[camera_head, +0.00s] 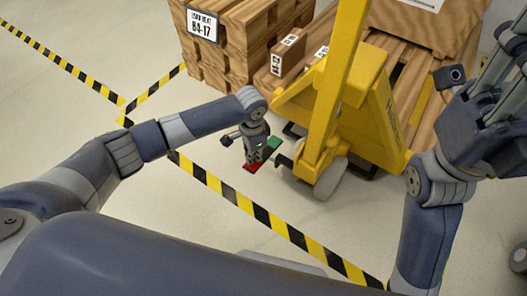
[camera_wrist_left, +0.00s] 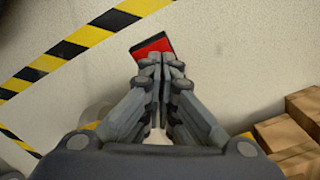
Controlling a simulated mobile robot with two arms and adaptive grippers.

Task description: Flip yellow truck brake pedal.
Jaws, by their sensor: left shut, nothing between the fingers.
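The yellow truck (camera_head: 325,90) stands in the middle of the head view, with a wheel on the floor near its base. Its brake pedal has a red end (camera_head: 249,168) and a green end (camera_head: 274,144), low at the truck's left side. My left gripper (camera_head: 255,160) is shut and empty, pointing down over the pedal and partly hiding it. In the left wrist view the red end (camera_wrist_left: 152,45) lies just beyond the shut fingertips (camera_wrist_left: 158,62); contact cannot be told. The green end is hidden there. My right gripper (camera_head: 492,95) is raised at the right, its fingers partly cut off.
Wooden crates and pallets (camera_head: 225,45) stand behind and left of the truck, one labelled B4-17. Yellow-black floor tape (camera_head: 240,200) runs diagonally across the floor. The pale floor (camera_head: 110,40) at the left is clear.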

